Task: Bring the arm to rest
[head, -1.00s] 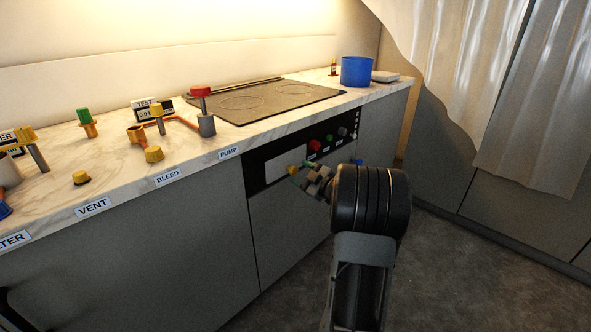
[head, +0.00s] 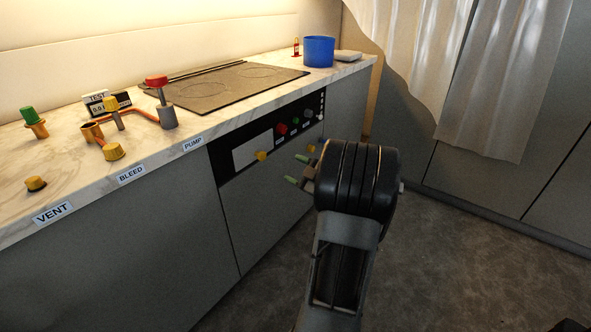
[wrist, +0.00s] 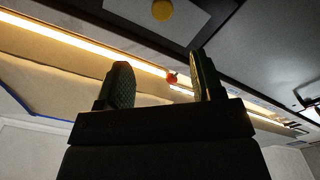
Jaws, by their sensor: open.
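My gripper (head: 297,170) is partly hidden behind my dark wrist in the head view. Its green-tipped fingers point left toward the front of the cabinet and stand apart. In the wrist view my gripper (wrist: 163,80) shows both ridged fingers spread, with nothing held between them. My arm rises from the bottom of the head view in front of the counter.
The marble counter (head: 75,185) carries yellow, green and red valve parts, a cooktop (head: 225,86) and a blue bucket (head: 318,51). A knob panel (head: 243,152) faces my gripper. A curtain (head: 470,70) hangs at right. Grey floor (head: 450,260) at right is clear.

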